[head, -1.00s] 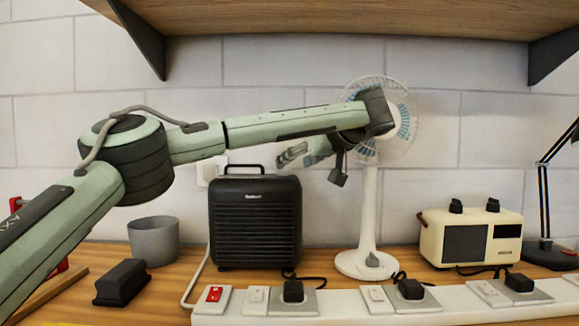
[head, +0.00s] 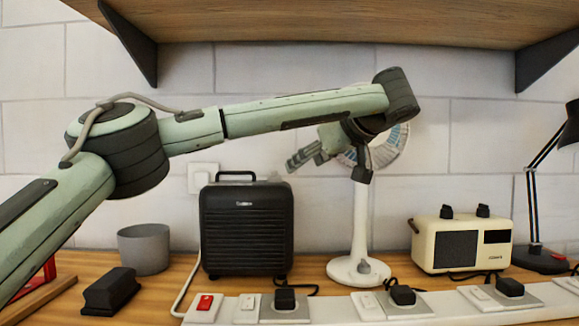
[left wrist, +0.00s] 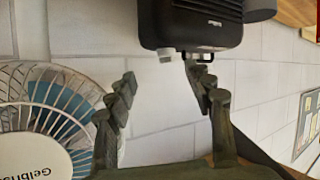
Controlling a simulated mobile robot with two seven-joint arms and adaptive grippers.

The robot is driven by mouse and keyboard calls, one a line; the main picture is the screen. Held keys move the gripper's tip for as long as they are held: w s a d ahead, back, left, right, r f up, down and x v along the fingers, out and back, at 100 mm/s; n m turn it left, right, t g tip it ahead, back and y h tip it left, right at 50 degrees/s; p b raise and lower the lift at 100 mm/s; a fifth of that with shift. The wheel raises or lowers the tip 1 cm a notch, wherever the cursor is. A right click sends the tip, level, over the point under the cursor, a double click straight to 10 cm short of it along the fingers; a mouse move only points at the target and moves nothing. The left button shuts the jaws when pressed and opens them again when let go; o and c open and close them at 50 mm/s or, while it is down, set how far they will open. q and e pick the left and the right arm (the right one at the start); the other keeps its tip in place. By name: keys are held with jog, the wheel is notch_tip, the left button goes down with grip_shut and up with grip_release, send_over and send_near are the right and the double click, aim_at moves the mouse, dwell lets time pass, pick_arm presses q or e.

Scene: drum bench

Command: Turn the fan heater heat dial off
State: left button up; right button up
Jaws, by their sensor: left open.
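The black fan heater (head: 246,232) stands upright on the bench left of centre, with a carry handle (head: 236,176) on top. No dial can be made out on it in the head view. In the left wrist view the heater (left wrist: 190,22) appears inverted at the top, with a small pale knob-like part (left wrist: 167,55) beside its handle (left wrist: 197,57). My left gripper (head: 296,160) is open and empty, above and right of the heater, apart from it. Its two fingers (left wrist: 160,90) are spread below the heater in the wrist view. My right gripper is not in view.
A white fan (head: 360,215) stands behind my left arm; its head (left wrist: 38,120) is close left of the fingers. A cream radio (head: 462,243), desk lamp (head: 535,200), grey cup (head: 143,250) and power strip (head: 330,312) are on the bench. A shelf (head: 330,20) hangs above.

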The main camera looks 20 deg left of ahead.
pick_arm(q)
notch_tip(320, 180, down, 4)
jog(key=w+n+h+b, duration=0.1)
jog(key=n+h, duration=0.2)
jog(key=n, duration=0.3)
jog(key=n+t+h+b, duration=0.3)
jog(key=n+t+h, duration=0.15)
jog(key=n, duration=1.55)
send_near(272, 173)
jog(key=w, duration=0.3)
jog(key=shift+h, duration=0.35)
jog(key=x, duration=0.4)
jog(key=f+p+x, duration=0.1)
jog(key=x, duration=0.2)
jog(key=shift+s+a, duration=0.2)
jog(key=shift+a, duration=0.05)
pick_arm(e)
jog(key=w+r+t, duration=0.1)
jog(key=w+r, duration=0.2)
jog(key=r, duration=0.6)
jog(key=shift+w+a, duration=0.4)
pick_arm(q)
jog(key=shift+c, duration=0.5)
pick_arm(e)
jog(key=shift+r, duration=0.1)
